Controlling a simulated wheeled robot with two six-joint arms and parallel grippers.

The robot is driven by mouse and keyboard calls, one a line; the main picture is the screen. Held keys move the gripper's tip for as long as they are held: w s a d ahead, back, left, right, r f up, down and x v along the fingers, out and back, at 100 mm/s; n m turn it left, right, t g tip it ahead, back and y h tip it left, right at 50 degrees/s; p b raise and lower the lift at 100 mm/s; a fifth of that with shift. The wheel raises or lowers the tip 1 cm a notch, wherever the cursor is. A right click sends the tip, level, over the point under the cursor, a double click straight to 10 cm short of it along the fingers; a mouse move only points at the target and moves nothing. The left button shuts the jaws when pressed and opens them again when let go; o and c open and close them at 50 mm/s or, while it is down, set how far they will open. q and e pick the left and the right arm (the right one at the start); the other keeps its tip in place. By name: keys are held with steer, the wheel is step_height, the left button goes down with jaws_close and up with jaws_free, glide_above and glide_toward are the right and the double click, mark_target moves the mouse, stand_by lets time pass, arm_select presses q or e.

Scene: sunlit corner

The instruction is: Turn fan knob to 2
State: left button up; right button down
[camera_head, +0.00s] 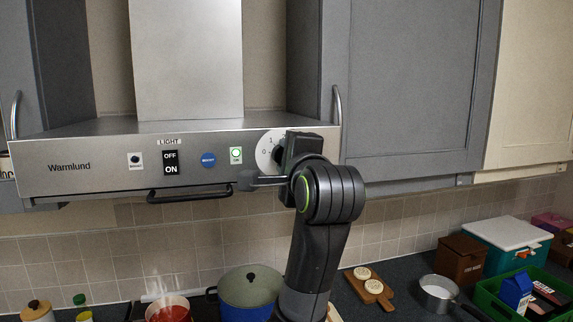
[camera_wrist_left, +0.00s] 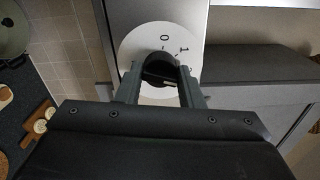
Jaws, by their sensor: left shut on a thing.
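The fan knob (camera_wrist_left: 160,66) is black and sits on a round white dial (camera_head: 263,150) at the right end of the steel range hood's front panel. The dial also shows in the left wrist view (camera_wrist_left: 130,47), where the marks 0 and 1 are readable; the other marks are hidden by my fingers. My left gripper (camera_wrist_left: 159,74) is shut on the knob, one finger on each side. In the head view my left gripper (camera_head: 281,152) covers most of the knob. The knob's exact setting cannot be told. My right gripper is in neither view.
The hood panel (camera_head: 110,178) carries a light switch (camera_head: 170,162), a blue button (camera_head: 208,160) and a handle bar (camera_head: 190,194) below. A grey cabinet (camera_head: 410,90) adjoins on the right. Below stand a steaming red pot (camera_head: 168,309) and a lidded blue pot (camera_head: 250,295).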

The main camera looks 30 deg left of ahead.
arm_select(q)
steer(key=shift+n, duration=0.6)
steer(key=o, duration=1)
steer(key=shift+c, duration=0.2)
steer(key=b+v, duration=0.9)
steer(key=v, duration=0.8)
steer(key=shift+d, duration=0.2)
steer(key=shift+s+f, duration=0.1)
steer(key=shift+s, duration=0.05)
